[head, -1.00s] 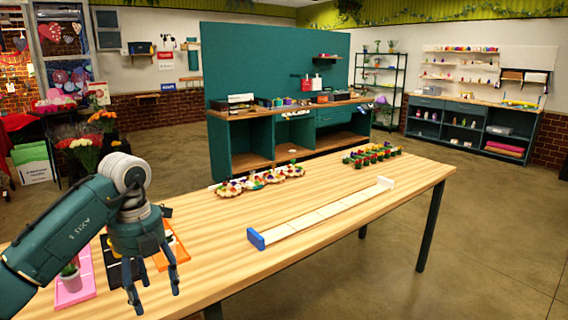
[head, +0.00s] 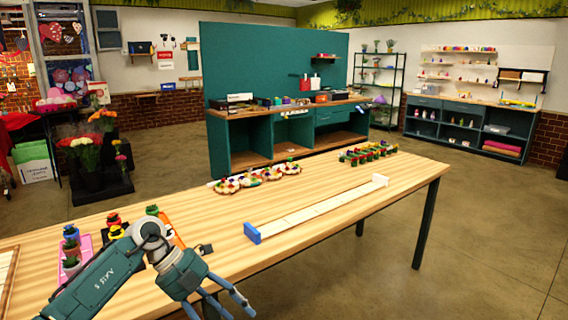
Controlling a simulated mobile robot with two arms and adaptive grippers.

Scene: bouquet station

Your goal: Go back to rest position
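My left gripper (head: 222,308) is over the near edge of the wooden table (head: 330,222), at the bottom of the head view. Its fingers are spread open and nothing is between them. Its forearm reaches in from the lower left, above the table. My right gripper is not in view.
Small potted plants stand on a pink mat (head: 85,243), a dark mat and an orange mat, partly hidden by my arm. A long white strip (head: 320,207) with a blue end block (head: 252,232) lies mid-table. Scalloped dishes (head: 227,186) sit behind. Floor at right is clear.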

